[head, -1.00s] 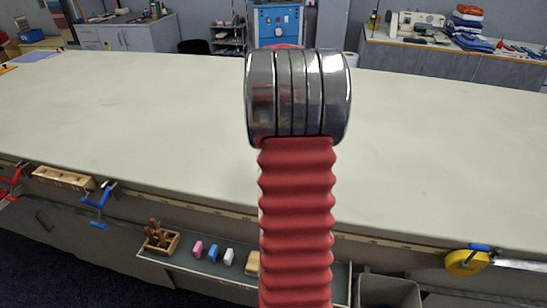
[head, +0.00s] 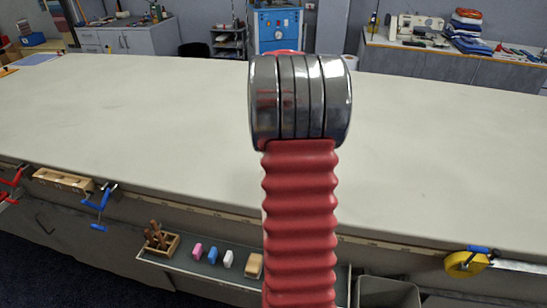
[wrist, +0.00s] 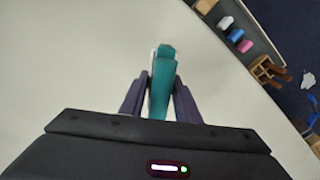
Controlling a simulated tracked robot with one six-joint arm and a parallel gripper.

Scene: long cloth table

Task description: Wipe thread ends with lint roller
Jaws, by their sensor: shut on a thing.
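My gripper (wrist: 160,85) shows in the wrist view, its two dark fingers shut on a teal thing with a pale strip along its left side. This looks like the lint roller (wrist: 163,82), seen along its length, so its far end is hard to make out. It is over the pale cloth table (wrist: 70,70); I cannot tell whether it touches the cloth. No thread ends can be made out on the table (head: 130,110). In the head view my red ribbed arm hides the gripper and the middle of the table.
A tray (head: 190,269) along the table's front side holds a wooden holder (head: 160,241) and pink (head: 197,251), blue (head: 213,255) and white (head: 228,259) pieces. A yellow tape reel (head: 462,264) hangs at the right. A grey bin (head: 388,292) stands below. The visible tabletop is clear.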

